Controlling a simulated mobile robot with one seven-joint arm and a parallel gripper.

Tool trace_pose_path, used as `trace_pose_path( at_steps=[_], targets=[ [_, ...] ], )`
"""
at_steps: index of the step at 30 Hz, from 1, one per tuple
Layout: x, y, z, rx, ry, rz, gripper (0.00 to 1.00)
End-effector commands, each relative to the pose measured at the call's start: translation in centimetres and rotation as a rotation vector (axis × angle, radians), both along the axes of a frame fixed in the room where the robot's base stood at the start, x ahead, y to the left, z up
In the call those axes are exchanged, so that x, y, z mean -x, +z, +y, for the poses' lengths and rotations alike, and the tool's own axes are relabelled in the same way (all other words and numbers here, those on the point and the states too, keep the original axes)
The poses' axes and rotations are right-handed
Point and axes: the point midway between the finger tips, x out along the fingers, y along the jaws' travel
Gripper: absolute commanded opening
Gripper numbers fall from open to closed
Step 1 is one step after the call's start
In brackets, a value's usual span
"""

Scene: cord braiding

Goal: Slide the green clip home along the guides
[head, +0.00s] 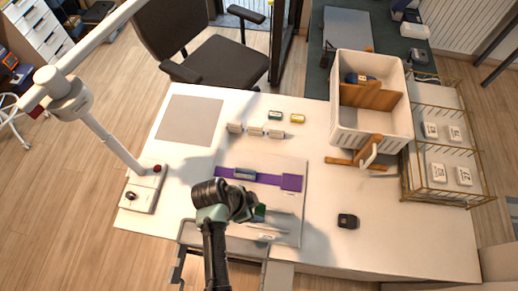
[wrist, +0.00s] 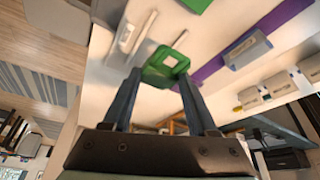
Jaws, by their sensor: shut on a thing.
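My gripper (wrist: 160,88) is shut on the green clip (wrist: 165,65), a small green frame with a square opening, held between the two fingertips. In the head view my gripper hides most of the clip; a bit of green (head: 259,213) shows beside it. Pale guide rails (wrist: 142,36) lie on the white board (head: 292,232), just past the clip in the wrist view. A flat green piece (wrist: 186,4) shows at the top edge of that view. I cannot tell whether the clip touches the guides.
A purple strap (head: 265,178) with a grey clip (head: 245,174) crosses the board. Several small blocks (head: 255,130) stand behind it. A white crate (head: 372,125) and a wire rack (head: 450,165) stand right; a dark box (head: 347,221) sits front right. A lamp base (head: 143,185) stands left.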

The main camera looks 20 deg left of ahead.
Motion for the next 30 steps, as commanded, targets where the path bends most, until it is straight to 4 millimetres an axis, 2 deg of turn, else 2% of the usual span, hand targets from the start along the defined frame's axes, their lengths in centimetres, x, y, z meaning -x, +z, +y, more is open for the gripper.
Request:
trace_pose_path(
  at_steps=[8, 30],
  targets=[
    [0.0, -1.4, 0.0, 0.000, 0.000, 0.000, 0.08],
    [-0.1, -7.1, 0.0, -0.001, 0.000, -0.001, 0.08]
  ],
)
